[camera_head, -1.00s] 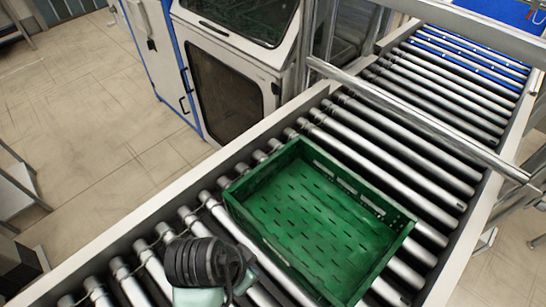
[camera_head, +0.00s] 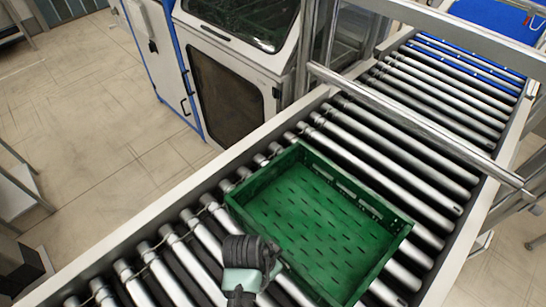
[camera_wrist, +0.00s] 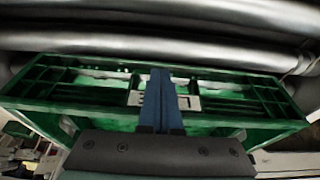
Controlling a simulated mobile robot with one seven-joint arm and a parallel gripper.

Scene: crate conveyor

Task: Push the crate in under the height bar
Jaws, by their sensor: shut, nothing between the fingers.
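The green crate (camera_head: 312,216) sits on the conveyor rollers, open side up and empty. The height bar (camera_head: 405,118) is a grey metal tube across the conveyor, beyond the crate, with a stretch of bare rollers between them. My gripper (camera_head: 280,268) is at the crate's near wall, toward the bottom of the head view; its fingertips are partly hidden by my wrist. In the wrist view, the blue fingers (camera_wrist: 162,85) are together, with nothing between them, in front of the crate's green wall (camera_wrist: 75,95). I cannot tell whether they touch it.
Conveyor side rails (camera_head: 150,218) border the rollers on both sides. A machine cabinet (camera_head: 235,75) with dark windows stands left of the conveyor. Bare rollers (camera_head: 440,90) continue beyond the bar to a blue area (camera_head: 500,20).

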